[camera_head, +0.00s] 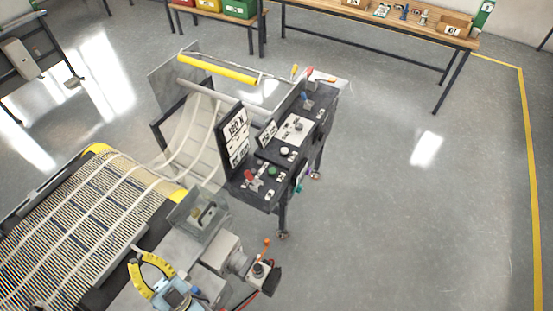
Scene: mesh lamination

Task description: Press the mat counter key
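A dark control console (258,190) stands on legs at the centre, at the end of the conveyor line. On its near panel are a red-and-white control (253,178) and a green button (272,171). Further back are a pale round button (285,151), a white plate with small parts (296,130) and a blue control (305,97). The labels beside the controls are too small to read, so I cannot tell which one is the mat counter key.
An upright sign (233,138) rises at the console's left. A conveyor (60,235) with pale strips fills the lower left. A yellow roller (217,69) spans behind. A box with an orange lever (262,272) stands in front. The floor (425,200) at the right is clear.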

